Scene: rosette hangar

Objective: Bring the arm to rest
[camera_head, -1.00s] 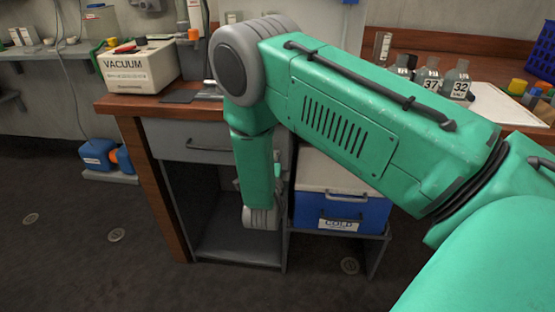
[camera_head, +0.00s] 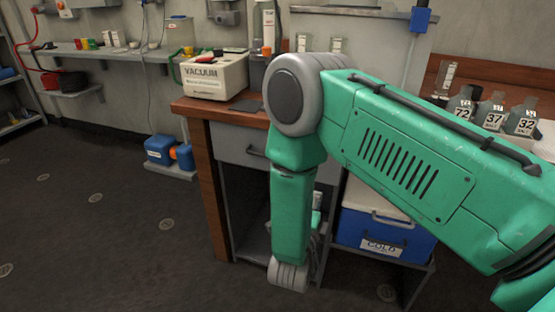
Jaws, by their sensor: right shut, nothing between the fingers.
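My right arm (camera_head: 410,150) comes in from the right, a green upper link sloping to a grey round elbow. From there the green forearm (camera_head: 291,212) hangs down in front of the bench, ending in a grey wrist joint. My right gripper (camera_head: 317,225) is mostly hidden behind the forearm; only a small part shows beside it, in front of the open cabinet bay. It is shut and empty. My left gripper is not in view.
The wooden bench (camera_head: 213,108) carries a VACUUM box (camera_head: 214,75) and several numbered bottles (camera_head: 492,110). A blue COLD cooler (camera_head: 385,237) sits on a low shelf below. A blue container (camera_head: 160,150) is left of the bench. Open floor (camera_head: 100,230) lies at left.

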